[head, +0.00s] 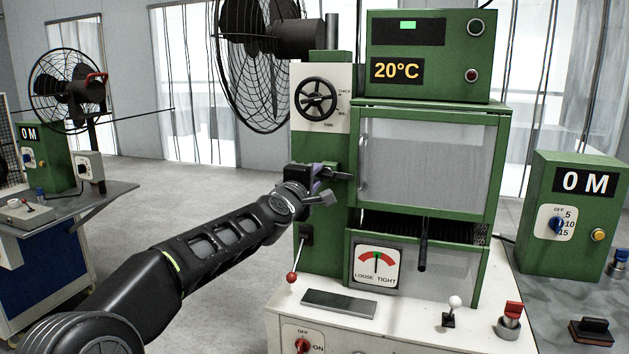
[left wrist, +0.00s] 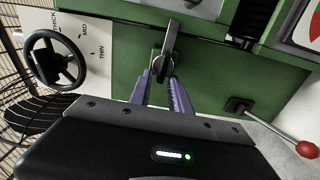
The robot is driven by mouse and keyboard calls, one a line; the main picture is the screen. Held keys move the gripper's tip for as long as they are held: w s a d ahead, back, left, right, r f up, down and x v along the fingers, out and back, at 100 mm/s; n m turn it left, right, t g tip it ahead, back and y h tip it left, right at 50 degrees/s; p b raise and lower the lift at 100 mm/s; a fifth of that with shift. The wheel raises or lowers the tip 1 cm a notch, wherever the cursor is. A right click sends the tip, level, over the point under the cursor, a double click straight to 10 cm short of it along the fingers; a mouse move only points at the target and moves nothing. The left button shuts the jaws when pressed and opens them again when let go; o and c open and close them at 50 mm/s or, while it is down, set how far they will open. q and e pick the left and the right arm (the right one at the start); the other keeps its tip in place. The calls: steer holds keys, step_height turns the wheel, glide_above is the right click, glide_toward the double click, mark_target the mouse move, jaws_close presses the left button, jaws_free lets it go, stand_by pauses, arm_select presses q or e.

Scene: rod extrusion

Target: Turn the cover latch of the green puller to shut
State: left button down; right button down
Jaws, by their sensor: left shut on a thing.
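The green puller (head: 328,240) stands on a white-topped bench, with its grey upper cover (head: 430,160) lowered over the front. The grey cover latch (left wrist: 170,45) is a short lever on the puller's green side, beside the cover's edge. It also shows as a dark bar in the head view (head: 342,176), partly hidden by my gripper. My left gripper (head: 326,174) is at the latch. My right gripper is in neither view.
A black handwheel (head: 316,99) is above my left gripper. A red-knobbed lever (head: 293,276) sticks out below it. A black handle (head: 423,246) hangs under the cover. A loose/tight gauge (head: 377,267) and a white-knobbed lever (head: 454,302) are lower down. A fan (head: 262,55) stands behind.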

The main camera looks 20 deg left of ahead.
arm_select(q)
steer(key=shift+d+f, duration=0.15)
steer(key=shift+f, duration=0.05)
stand_by(0.4)
steer(key=c, duration=1.5)
jaws_free()
steer(key=s+b, duration=0.1)
steer(key=s, duration=0.3)
steer(key=s+b, duration=0.1)
steer(key=s, duration=0.2)
steer(key=shift+s+a, duration=0.2)
steer(key=shift+s, duration=0.15)
